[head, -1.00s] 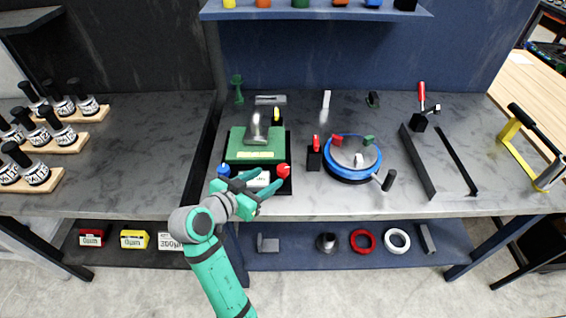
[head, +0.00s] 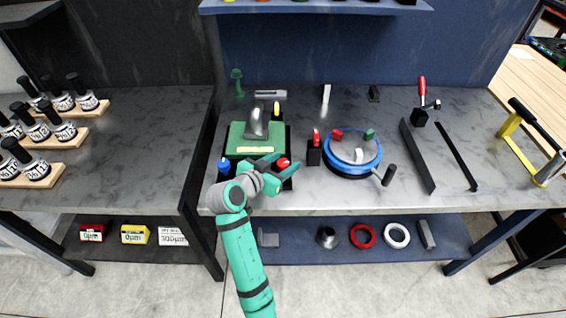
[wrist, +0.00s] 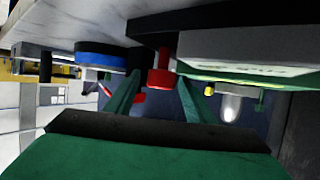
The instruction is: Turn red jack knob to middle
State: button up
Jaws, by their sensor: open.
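The tilting positioner is a green plate (head: 240,140) on a black base, with a grey bracket on top. The red jack knob (head: 284,163) is at its front right corner; a blue knob (head: 224,166) is at the front left and a yellow one (head: 277,109) at the back right. My gripper (head: 287,170) is open at the red knob. In the wrist view, which looks upside down, the red knob (wrist: 160,72) shows between the fingertips of my gripper (wrist: 159,80). I cannot tell whether the fingers touch it. My gripper partly hides the positioner's front.
A black block with a red-topped lever (head: 314,152) stands close to the right of the red knob. Beyond it is a blue-rimmed turntable (head: 352,168) with a black handle. The table's front edge (head: 400,207) lies just below my gripper.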

jog(key=c, duration=1.1)
jog(key=shift+o, duration=0.2)
jog(key=shift+n+t, duration=0.3)
jog(key=n+t+y, duration=0.1)
jog(key=n+y, duration=0.2)
jog(key=y, duration=0.1)
jog(key=shift+d+t, duration=0.1)
jog(key=shift+t, duration=0.2)
jog(key=n+y, duration=0.5)
jog(key=y, duration=0.1)
jog(key=shift+d, duration=0.1)
jog(key=n+g+y, duration=0.1)
jog(key=n+y, duration=0.2)
jog(key=shift+n+y, duration=0.3)
jog(key=shift+n, duration=0.1)
jog(key=shift+n+g+y, duration=1.3)
jog(key=shift+n+y, duration=0.4)
jog(key=shift+a, duration=0.2)
jog(key=o, duration=1.1)
jog(key=shift+c, duration=0.2)
